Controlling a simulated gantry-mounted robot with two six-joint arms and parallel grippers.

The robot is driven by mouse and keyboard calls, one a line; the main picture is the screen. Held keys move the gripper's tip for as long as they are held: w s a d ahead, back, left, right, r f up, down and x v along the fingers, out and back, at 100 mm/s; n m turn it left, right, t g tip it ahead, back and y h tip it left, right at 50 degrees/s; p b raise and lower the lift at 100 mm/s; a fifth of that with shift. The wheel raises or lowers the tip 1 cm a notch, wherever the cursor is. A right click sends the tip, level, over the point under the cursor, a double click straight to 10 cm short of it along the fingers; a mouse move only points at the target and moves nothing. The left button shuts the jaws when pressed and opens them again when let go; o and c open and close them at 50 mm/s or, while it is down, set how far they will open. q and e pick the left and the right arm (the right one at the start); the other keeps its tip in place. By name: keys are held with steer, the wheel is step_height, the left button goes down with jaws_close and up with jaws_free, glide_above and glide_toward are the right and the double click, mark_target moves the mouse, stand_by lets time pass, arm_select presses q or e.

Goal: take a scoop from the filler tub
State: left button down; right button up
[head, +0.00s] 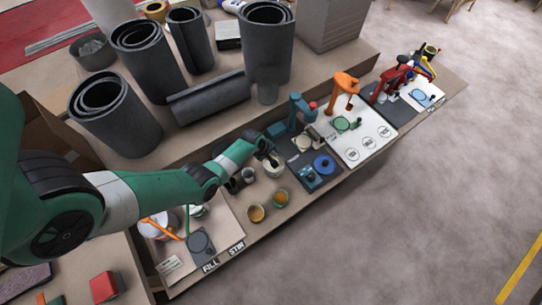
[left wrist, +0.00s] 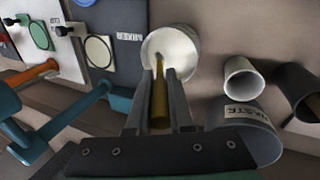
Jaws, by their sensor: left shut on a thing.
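My left gripper (head: 268,155) is shut on a thin yellow-brown handle (left wrist: 160,100), seen between its fingers in the left wrist view. The handle's far end reaches over the mouth of a round white tub (left wrist: 185,42), pale inside. The same tub (head: 273,168) shows just under the gripper in the head view. I cannot tell how deep the tool's tip sits or whether it carries anything. No label shows on this tub. Another white tub (head: 152,229) with an orange piece across it stands near the FILL label (head: 210,265). My right gripper is not in view.
A grey WASTE bin (left wrist: 262,145), a white cup (left wrist: 243,75) and a dark cup (left wrist: 292,88) stand close beside the tub. Blue (head: 290,125) and orange (head: 345,85) stands rise to the right.

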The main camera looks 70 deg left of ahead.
arm_select(q)
steer(key=shift+r+p, duration=3)
steer(key=shift+r, duration=0.3)
